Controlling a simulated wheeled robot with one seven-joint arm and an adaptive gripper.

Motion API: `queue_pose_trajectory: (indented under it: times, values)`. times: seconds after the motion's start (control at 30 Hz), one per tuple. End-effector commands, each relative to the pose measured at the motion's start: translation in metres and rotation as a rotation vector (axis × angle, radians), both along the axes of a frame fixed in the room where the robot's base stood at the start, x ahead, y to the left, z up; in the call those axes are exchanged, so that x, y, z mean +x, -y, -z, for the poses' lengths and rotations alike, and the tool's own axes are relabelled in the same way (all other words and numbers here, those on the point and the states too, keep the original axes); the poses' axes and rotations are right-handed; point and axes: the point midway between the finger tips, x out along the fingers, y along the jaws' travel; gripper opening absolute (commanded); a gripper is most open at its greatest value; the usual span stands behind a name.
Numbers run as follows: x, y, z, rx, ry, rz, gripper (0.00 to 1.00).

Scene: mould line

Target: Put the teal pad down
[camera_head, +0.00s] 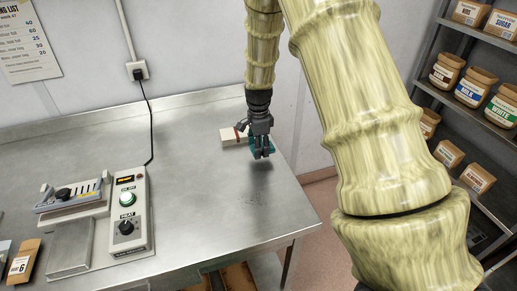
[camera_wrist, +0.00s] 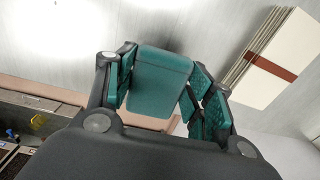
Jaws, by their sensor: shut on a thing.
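The teal pad (camera_wrist: 158,80) is a flat, soft-edged block held between the fingers of my gripper (camera_wrist: 160,92) in the wrist view. The finger pads are also teal and press on its two sides. In the head view my gripper (camera_head: 263,152) points down over the right part of the steel table (camera_head: 200,190). Only a little teal shows around the fingers there, and pad and finger pads are hard to tell apart. A shadow lies on the table below the gripper. I cannot tell the exact height of the pad above the table.
A stack of cream cards with a red-brown band (camera_head: 232,137) lies just left of my gripper. Shelves with jars (camera_head: 470,88) are at the right. The table's middle is clear.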

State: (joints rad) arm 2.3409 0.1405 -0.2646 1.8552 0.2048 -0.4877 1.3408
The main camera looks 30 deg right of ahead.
Motion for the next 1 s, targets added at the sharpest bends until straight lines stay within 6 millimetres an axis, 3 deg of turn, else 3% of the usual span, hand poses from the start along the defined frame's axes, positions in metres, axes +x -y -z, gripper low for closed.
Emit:
queue_pose_trajectory:
  times: [0.27,0.6,1.0]
  values:
    - [0.008,0.005,0.005,0.000,-0.002,0.000,0.27]
    - [0.007,0.005,0.034,0.000,-0.002,0.001,0.27]
    - [0.007,0.005,0.039,0.000,0.000,0.001,0.27]
